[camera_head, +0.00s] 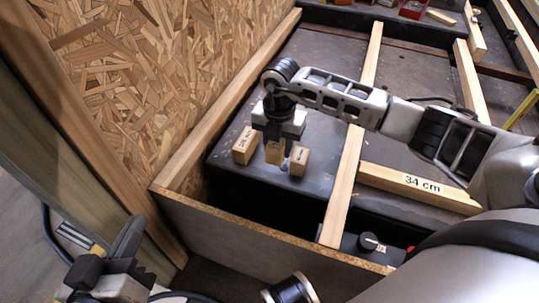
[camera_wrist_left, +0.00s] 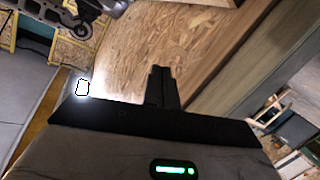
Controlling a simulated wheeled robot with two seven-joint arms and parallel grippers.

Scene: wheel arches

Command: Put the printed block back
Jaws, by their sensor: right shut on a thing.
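My right gripper (camera_head: 277,138) points down and is shut on a small plain-faced wooden block (camera_head: 275,154). This block is between two other small wooden blocks, a left block (camera_head: 245,145) and a right block (camera_head: 299,161), both with dark print on top. I cannot tell whether the held block touches the dark surface (camera_head: 315,135) below it. Its top is hidden by the gripper. My left gripper (camera_head: 130,236) is at the lower left, away from the blocks. In the left wrist view its fingers (camera_wrist_left: 164,88) are together, with nothing between them.
A chipboard wall (camera_head: 150,70) rises behind and left of the blocks. Wooden slats (camera_head: 352,160) cross the dark surface, and a bar marked "34 cm" (camera_head: 420,188) lies to the right. A wooden front edge (camera_head: 270,235) bounds the box. A black knob (camera_head: 368,242) is near it.

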